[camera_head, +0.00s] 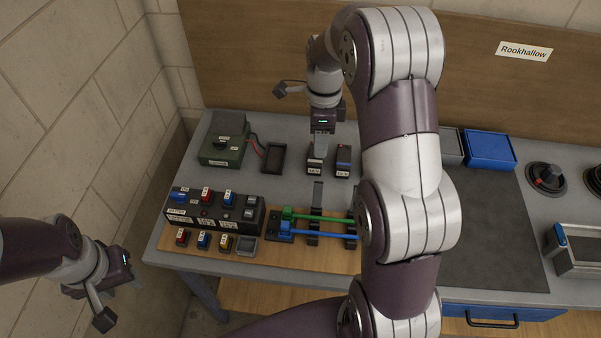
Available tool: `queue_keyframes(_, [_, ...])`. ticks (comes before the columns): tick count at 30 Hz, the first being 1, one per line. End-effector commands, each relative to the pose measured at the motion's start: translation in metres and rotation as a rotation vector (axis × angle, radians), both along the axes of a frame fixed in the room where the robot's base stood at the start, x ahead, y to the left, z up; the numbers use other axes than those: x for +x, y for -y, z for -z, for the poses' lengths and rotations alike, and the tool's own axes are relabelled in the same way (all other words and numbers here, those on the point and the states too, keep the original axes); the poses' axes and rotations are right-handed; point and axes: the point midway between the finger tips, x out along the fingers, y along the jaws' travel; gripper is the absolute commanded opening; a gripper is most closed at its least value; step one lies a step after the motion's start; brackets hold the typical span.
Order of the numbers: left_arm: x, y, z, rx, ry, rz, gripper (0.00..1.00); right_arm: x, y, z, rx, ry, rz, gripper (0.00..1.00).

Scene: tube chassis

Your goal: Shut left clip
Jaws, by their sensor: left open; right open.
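A green tube (335,218) and a blue tube (335,235) lie side by side across a wooden board (290,256). The left clip (316,196) is a dark holder across the tubes. Its dark flap stands up at the back, so it looks open. A second dark clip (351,230) further right is partly hidden by my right arm. My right gripper (319,153) is open, pointing down just behind the left clip, over or at a small dark labelled block (315,167); contact cannot be told. My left gripper (125,290) is open and empty, off the table's left edge.
A black switch box (215,213) with several coloured switches stands left of the tubes. A green device (222,150) and a black tray (274,158) are behind. A second labelled block (343,160) stands beside my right gripper. A blue bin (490,150) is at the back right.

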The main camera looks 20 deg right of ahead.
Motion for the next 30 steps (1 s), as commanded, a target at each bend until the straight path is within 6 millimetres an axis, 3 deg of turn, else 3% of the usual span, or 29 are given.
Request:
queue_keyframes(4, [0.0, 0.0, 0.014, 0.0, 0.0, 0.0, 0.43, -0.003, -0.001, 0.014, -0.005, -0.013, 0.097, 0.43])
queue_keyframes(7, [0.0, 0.0, 0.039, 0.0, 0.0, 0.0, 0.43, -0.005, -0.002, 0.04, -0.005, -0.013, 0.097, 0.43])
queue_keyframes(10, [0.0, 0.0, 0.044, 0.0, 0.0, 0.0, 0.43, -0.007, -0.004, 0.06, -0.004, -0.015, 0.096, 0.43])
queue_keyframes(12, [0.0, 0.0, 0.029, 0.0, 0.0, 0.0, 0.43, -0.009, -0.005, 0.069, -0.004, -0.019, 0.095, 0.43])
queue_keyframes(18, [0.0, 0.0, 0.02, 0.0, 0.001, 0.0, 0.43, -0.012, -0.006, 0.11, -0.004, -0.015, 0.095, 0.43])
queue_keyframes(21, [0.0, 0.0, 0.019, 0.0, 0.0, 0.0, 0.43, -0.012, -0.007, 0.121, -0.004, -0.013, 0.094, 0.43])
queue_keyframes(30, [0.0, 0.0, 0.019, 0.0, 0.0, 0.0, 0.43, -0.012, -0.007, 0.127, -0.006, -0.01, 0.093, 0.43])
